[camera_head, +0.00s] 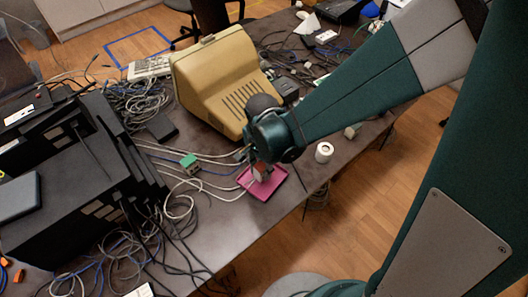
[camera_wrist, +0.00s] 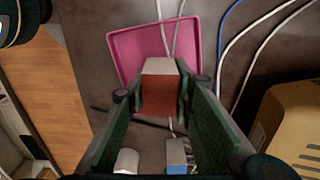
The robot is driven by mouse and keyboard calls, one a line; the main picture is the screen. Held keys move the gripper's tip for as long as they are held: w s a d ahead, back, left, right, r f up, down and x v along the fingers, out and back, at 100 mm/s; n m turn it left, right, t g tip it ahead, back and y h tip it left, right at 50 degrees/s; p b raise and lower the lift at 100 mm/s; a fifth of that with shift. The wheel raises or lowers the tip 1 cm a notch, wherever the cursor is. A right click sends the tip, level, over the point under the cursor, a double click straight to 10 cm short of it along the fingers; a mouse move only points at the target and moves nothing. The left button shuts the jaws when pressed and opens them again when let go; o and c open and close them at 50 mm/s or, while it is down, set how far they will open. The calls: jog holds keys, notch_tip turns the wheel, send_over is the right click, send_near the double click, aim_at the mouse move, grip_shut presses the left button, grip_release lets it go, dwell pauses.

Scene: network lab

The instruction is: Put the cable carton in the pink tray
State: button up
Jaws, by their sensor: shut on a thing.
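The carton (camera_wrist: 161,97), a small box with a red-brown side and a pale top, is between the two fingers of my gripper (camera_wrist: 160,88) in the wrist view. The fingers press on its sides. In the head view, the carton (camera_head: 260,171) shows as a small red and white patch below my gripper (camera_head: 258,165), partly hidden by it. The pink tray (camera_head: 268,192) lies on the table near its front edge. The carton is over the tray's far part in the head view. I cannot tell whether it touches the tray. The tray (camera_wrist: 125,50) also shows behind the carton in the wrist view.
A beige monitor (camera_head: 222,80) stands close behind my gripper. A white roll (camera_head: 324,152) stands right of the tray. A green box (camera_head: 190,162) sits left of it among loose cables. Thin cables reach the tray. Black equipment (camera_head: 75,180) fills the left side.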

aim_at(263, 165)
jog(key=shift+f, duration=0.95)
jog(key=shift+f+b, duration=0.15)
jog(key=shift+b, duration=0.15)
jog(key=o, duration=1)
jog(key=shift+r+p, duration=1.65)
jog(key=shift+r, duration=4.5)
